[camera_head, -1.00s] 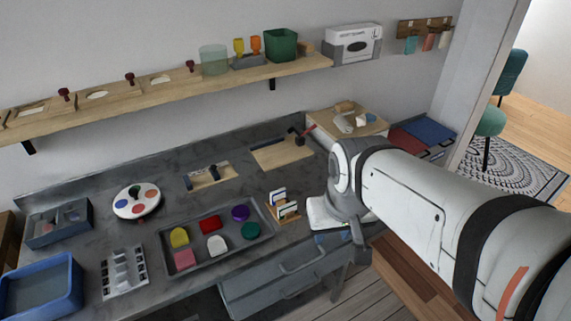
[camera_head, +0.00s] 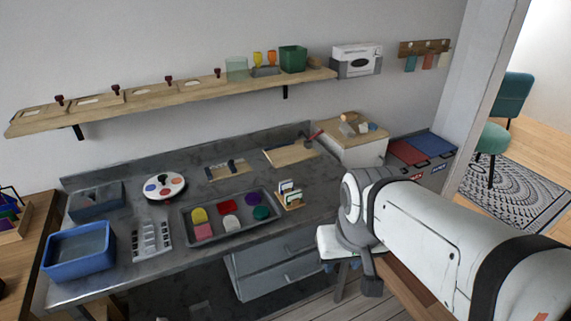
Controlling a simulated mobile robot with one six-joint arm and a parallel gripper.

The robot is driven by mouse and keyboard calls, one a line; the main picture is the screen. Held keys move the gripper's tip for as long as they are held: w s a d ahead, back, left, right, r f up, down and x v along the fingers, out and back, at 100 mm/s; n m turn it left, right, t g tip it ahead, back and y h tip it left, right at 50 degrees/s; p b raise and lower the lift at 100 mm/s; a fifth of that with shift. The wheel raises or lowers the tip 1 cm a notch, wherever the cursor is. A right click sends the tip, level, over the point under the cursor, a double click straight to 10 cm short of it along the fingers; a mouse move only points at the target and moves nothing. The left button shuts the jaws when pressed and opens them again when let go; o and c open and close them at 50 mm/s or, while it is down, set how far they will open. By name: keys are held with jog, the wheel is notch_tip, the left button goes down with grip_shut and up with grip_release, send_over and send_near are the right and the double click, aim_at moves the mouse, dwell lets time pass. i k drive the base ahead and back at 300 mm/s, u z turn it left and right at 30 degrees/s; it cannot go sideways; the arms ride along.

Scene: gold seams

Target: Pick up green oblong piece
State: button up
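The green oblong piece (camera_head: 262,212) lies at the front right of a dark grey tray (camera_head: 187,231) on the workbench. It is below the purple piece (camera_head: 253,199) and right of the white piece (camera_head: 231,222). My arm comes in from the right, and its end hangs low past the bench's front right, well apart from the tray. My gripper's fingers cannot be made out there, so whether they are open or shut is unclear. The green piece is in full view and untouched.
Red, yellow and pink pieces share the tray. A small rack (camera_head: 290,196) stands close to its right end. A blue bin (camera_head: 78,252), a white slotted holder (camera_head: 151,241) and a round palette (camera_head: 164,187) are to the left. A wall shelf (camera_head: 200,96) runs above the bench.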

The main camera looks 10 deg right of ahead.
aim_at(290, 195)
jog(key=u, duration=0.1)
jog(key=i, duration=0.9)
jog(key=z, duration=0.05)
